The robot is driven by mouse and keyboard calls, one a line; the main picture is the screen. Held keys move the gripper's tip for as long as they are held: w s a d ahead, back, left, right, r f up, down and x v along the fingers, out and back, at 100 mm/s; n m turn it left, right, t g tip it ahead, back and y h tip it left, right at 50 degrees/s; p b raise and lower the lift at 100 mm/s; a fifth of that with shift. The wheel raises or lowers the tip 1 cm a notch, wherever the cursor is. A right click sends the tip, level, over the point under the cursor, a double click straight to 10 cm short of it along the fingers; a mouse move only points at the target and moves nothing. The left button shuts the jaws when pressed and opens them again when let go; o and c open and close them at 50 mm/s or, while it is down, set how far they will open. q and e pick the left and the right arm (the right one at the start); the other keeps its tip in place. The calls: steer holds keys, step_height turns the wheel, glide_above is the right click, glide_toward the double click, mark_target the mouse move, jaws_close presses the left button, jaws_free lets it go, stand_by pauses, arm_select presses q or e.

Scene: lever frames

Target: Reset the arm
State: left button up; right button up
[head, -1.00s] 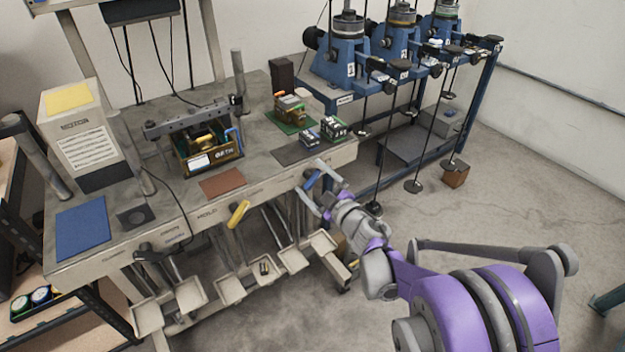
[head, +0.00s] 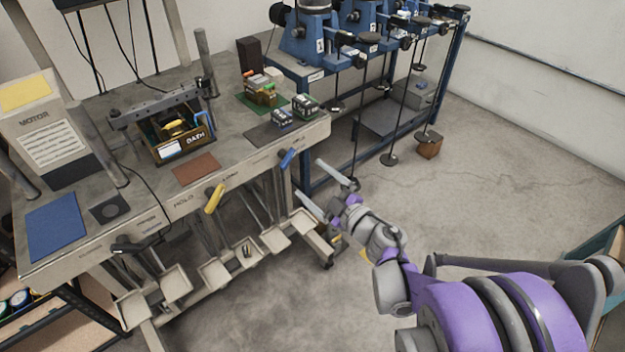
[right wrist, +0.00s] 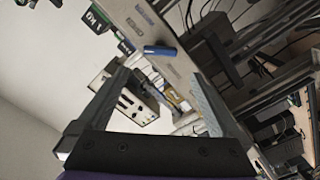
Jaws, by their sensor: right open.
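My right arm (head: 480,305), purple and grey, reaches in from the lower right of the head view. My right gripper (head: 311,180) is open and empty, just off the front right of the workbench (head: 228,172). The blue lever handle (head: 288,158) on the bench front is a little left of and beyond the fingertips, apart from them. In the right wrist view, my open fingers (right wrist: 158,76) frame a gap, with the blue handle (right wrist: 160,51) showing above it. A yellow lever handle (head: 214,198) and a black one (head: 130,247) are further left on the bench front. My left gripper is not in view.
Several pale trays (head: 215,273) hang below the bench front. A blue machine rack (head: 312,180) stands beyond the bench's right end. A wooden block (head: 429,148) is on the floor there. Open concrete floor (head: 500,190) lies to the right of my arm.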

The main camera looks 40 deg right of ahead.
steer(key=shift+r, duration=0.1)
steer(key=s+a+f+m+g+h, duration=0.1)
steer(key=s+a+f+m+g, duration=0.45)
steer(key=s+a+g, duration=0.35)
steer(key=s+a+f+m+g, duration=0.4)
steer(key=s+a+f, duration=0.2)
steer(key=s, duration=0.4)
step_height(320, 180, up, 14)
steer(key=w+p, duration=0.1)
steer(key=p, duration=1.1)
steer(key=shift+w+a+f+p, duration=0.15)
steer(key=shift+w+f+p, duration=0.1)
steer(key=shift+p, duration=0.1)
